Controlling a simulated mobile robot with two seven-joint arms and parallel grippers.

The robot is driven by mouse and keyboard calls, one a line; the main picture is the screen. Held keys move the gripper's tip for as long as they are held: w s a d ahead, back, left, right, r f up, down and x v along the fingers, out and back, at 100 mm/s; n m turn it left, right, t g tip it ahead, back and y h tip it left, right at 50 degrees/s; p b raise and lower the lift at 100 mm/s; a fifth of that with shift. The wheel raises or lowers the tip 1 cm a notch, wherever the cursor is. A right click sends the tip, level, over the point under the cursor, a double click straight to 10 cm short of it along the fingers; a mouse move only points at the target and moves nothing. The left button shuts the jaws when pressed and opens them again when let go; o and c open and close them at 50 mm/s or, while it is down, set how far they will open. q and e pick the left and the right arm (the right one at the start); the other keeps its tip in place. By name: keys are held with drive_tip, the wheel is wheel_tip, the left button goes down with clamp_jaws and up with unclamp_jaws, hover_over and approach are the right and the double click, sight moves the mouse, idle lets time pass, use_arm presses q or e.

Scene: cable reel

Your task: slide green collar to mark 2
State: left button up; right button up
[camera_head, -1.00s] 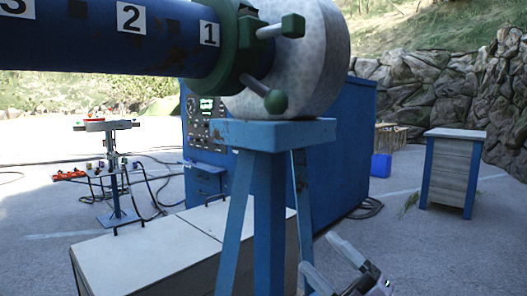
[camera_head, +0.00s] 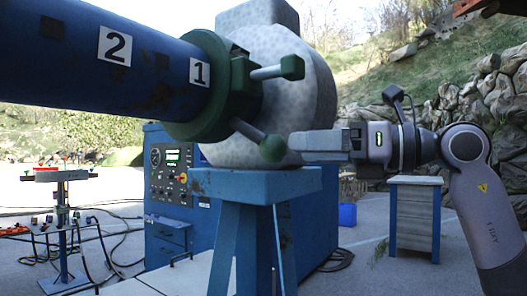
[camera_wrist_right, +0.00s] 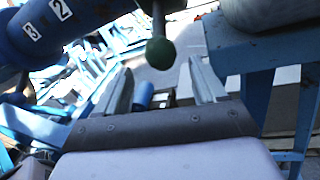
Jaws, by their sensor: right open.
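The green collar (camera_head: 212,118) sits around the blue pipe (camera_head: 60,75), just to the right of mark 1 (camera_head: 199,72). Mark 2 (camera_head: 115,45) is further left along the pipe. The collar has two handles, one ending in a green block (camera_head: 292,67), the other in a green ball (camera_head: 272,148). My right gripper (camera_head: 293,143) is close to the ball, its fingers pointing left. In the right wrist view it is open (camera_wrist_right: 160,64), and the ball (camera_wrist_right: 160,52) appears between and beyond its fingertips; contact cannot be told. My left gripper is not in view.
A speckled grey drum (camera_head: 318,85) stands just behind the collar, above a blue trestle stand (camera_head: 260,185). A blue control cabinet (camera_head: 165,205) is behind. A small grey-topped table (camera_head: 416,215) is at right, and a stand with cables (camera_head: 60,215) at left.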

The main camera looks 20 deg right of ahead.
sight(273, 148)
drive_tip(key=p+x, duration=0.1)
drive_tip(key=x, duration=0.6)
drive_tip(key=shift+d+r+p, duration=0.1)
drive_tip(key=shift+r+p, duration=0.05)
drive_tip(key=shift+p, duration=0.2)
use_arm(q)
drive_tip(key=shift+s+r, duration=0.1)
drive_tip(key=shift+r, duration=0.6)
use_arm(e)
drive_tip(key=shift+c, duration=0.3)
